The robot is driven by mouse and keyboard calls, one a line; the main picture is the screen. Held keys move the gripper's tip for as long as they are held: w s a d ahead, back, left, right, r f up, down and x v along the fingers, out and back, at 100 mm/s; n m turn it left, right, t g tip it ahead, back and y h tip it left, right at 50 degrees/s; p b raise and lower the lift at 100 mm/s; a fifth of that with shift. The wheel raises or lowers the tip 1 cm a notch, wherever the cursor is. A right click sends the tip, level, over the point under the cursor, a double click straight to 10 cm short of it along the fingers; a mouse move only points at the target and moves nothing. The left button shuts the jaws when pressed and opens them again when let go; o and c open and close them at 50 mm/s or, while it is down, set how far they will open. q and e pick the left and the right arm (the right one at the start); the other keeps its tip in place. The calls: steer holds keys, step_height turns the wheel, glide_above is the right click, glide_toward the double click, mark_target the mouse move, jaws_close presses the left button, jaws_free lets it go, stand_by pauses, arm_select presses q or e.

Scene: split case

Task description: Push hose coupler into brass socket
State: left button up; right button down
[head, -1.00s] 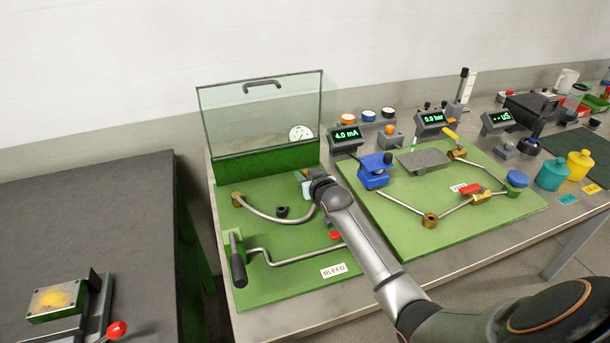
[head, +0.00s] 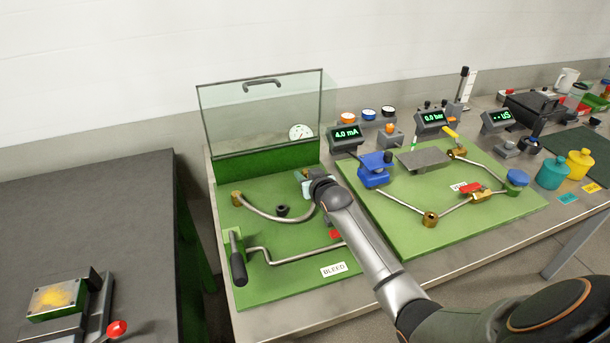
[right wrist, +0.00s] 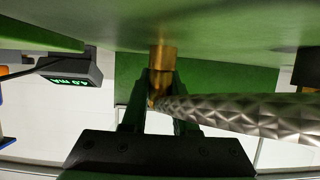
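The braided metal hose (head: 262,213) curves across the left green board from a brass fitting (head: 237,199) towards my right gripper (head: 310,187). In the right wrist view the hose (right wrist: 245,113) comes in from the right to a brass coupler (right wrist: 155,86) between the fingers of my right gripper (right wrist: 158,98). The fingers are closed around the coupler. A wider brass piece, which looks like the socket (right wrist: 163,57), sits just beyond it against the green surface, in line with it. I cannot tell how deep the coupler sits. In the head view my wrist hides this spot. My left gripper is out of view.
A black ring (head: 282,211) and a black-handled lever (head: 238,262) are on the left board. A clear raised cover (head: 262,115) stands behind. A dark table (head: 90,220) is at left.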

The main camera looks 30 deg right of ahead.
steer(key=c, duration=0.6)
jaws_free()
step_height(320, 180, up, 3)
steer(key=shift+r, duration=0.1)
steer(key=s+a+r+p, duration=0.1)
steer(key=s+a+r, duration=0.6)
steer(key=s+r, duration=0.3)
steer(key=shift+s+a, duration=0.15)
steer(key=shift+s, duration=0.85)
steer(key=shift+s+f, duration=0.1)
